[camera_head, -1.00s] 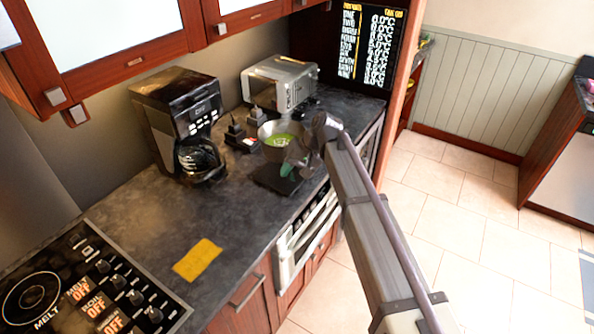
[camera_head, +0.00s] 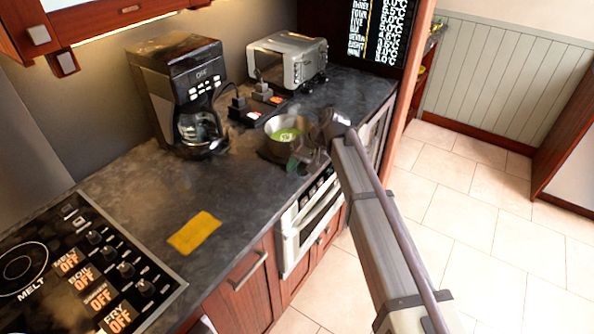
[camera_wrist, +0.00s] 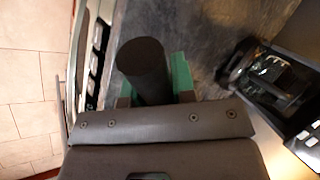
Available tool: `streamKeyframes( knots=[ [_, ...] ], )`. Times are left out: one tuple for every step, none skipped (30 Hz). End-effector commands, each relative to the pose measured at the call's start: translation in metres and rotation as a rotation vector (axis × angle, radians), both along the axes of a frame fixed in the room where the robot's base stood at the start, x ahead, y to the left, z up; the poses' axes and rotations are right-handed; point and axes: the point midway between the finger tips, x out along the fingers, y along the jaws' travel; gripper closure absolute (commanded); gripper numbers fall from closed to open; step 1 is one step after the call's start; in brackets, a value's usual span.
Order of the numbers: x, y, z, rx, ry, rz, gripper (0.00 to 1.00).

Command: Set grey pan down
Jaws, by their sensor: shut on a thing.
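The grey pan (camera_head: 273,149) shows in the head view at the far right part of the dark counter, upright, with green contents (camera_head: 287,135) inside. It sits at or very close to the counter top; I cannot tell whether its base touches. My gripper (camera_head: 300,161) is at the pan's right front side, partly hidden by my arm. In the wrist view, the green fingers of my gripper (camera_wrist: 155,85) are shut around the dark round handle (camera_wrist: 143,62). The pan's body is not clear in the wrist view.
A coffee maker (camera_head: 178,90) stands left of the pan, also in the wrist view (camera_wrist: 275,85). A yellow cloth (camera_head: 194,232) and a stove (camera_head: 75,275) lie nearer. The counter between is clear.

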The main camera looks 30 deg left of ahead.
Motion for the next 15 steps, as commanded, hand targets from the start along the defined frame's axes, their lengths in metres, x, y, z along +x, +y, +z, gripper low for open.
streamKeyframes(
  knots=[
    [0.0002,0.0003,0.0004,0.002,0.000,0.000,1.00],
    [0.0001,0.0003,-0.0006,0.002,0.000,0.000,1.00],
    [0.0002,0.0003,-0.0023,0.002,0.000,0.000,1.00],
    [0.0001,0.0003,-0.0034,0.002,0.000,0.000,1.00],
    [0.0001,0.0001,-0.0020,0.000,0.000,0.000,0.73],
    [0.0001,0.0001,-0.0017,0.000,0.000,0.000,0.69],
    [0.0001,0.0001,-0.0017,0.000,0.000,0.000,0.66],
    [0.0001,0.0001,-0.0017,0.000,0.000,0.000,0.64],
    [0.0001,0.0001,-0.0017,0.000,0.000,0.000,0.60],
    [0.0001,0.0001,-0.0017,0.000,0.000,0.000,0.57],
    [0.0001,0.0001,-0.0017,0.000,0.000,0.000,0.54],
    [0.0001,0.0001,-0.0017,0.000,0.000,0.000,0.50],
    [0.0002,0.0001,-0.0017,0.000,0.000,0.000,0.50],
    [0.0002,0.0001,-0.0017,0.000,0.000,0.000,0.50],
    [0.0001,0.0001,-0.0017,0.000,0.000,0.000,0.50]
  ],
)
